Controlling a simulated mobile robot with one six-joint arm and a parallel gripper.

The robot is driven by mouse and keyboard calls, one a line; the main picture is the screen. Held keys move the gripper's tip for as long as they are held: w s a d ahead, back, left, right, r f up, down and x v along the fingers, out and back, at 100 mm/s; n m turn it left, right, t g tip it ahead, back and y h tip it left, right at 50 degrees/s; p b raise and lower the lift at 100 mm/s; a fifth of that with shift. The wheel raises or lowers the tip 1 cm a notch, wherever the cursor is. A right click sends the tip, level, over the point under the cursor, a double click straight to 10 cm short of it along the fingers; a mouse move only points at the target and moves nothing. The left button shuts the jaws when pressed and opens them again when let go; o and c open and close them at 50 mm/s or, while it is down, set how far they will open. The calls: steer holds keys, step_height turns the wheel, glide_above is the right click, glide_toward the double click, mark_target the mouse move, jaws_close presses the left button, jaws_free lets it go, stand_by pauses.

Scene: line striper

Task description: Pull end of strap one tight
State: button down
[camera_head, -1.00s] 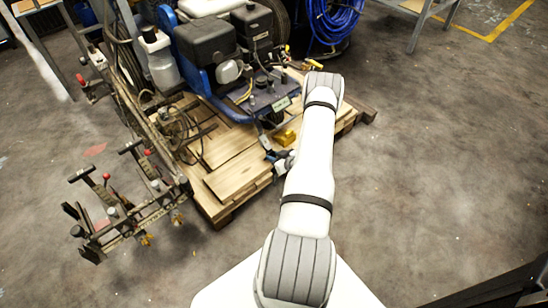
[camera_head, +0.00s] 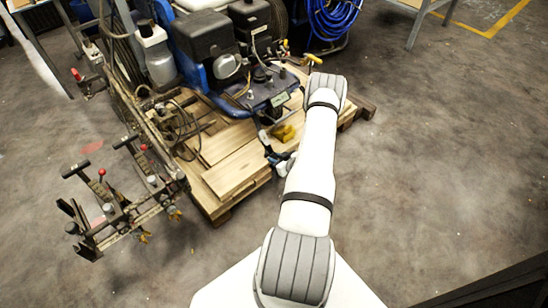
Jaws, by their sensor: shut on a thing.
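The line striper (camera_head: 210,50) stands on a wooden pallet (camera_head: 236,172), with a blue frame and a dark engine. A dark strap (camera_head: 262,132) runs down from the machine's front edge toward my gripper. My gripper (camera_head: 272,158) is at the pallet's right part, beside my white arm, and is shut on the strap's end. The fingertips are small in this view and partly hidden by the arm. A yellow piece (camera_head: 284,132) lies on the pallet just behind the gripper.
A metal bracket assembly with red-knobbed levers (camera_head: 115,205) sticks out at the left. A blue hose coil (camera_head: 328,22) is at the back. A bench leg (camera_head: 418,25) stands at the upper right. The concrete floor at right is clear.

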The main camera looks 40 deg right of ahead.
steer(key=shift+s+d+f+b, duration=0.1)
steer(key=shift+s+f+b, duration=0.3)
steer(key=shift+f, duration=0.3)
steer(key=shift+s+a+f+b, duration=0.1)
steer(key=shift+s+f+b, duration=0.2)
steer(key=shift+f+b, duration=0.25)
steer(key=shift+s+d+f+b, duration=0.1)
steer(key=shift+s+f+b, duration=0.25)
steer(key=shift+f, duration=0.45)
steer(key=c, duration=0.8)
jaws_free()
steer(key=shift+w+r, duration=0.1)
steer(key=shift+r, duration=0.1)
steer(key=p+v, duration=0.3)
steer(key=v, duration=0.4)
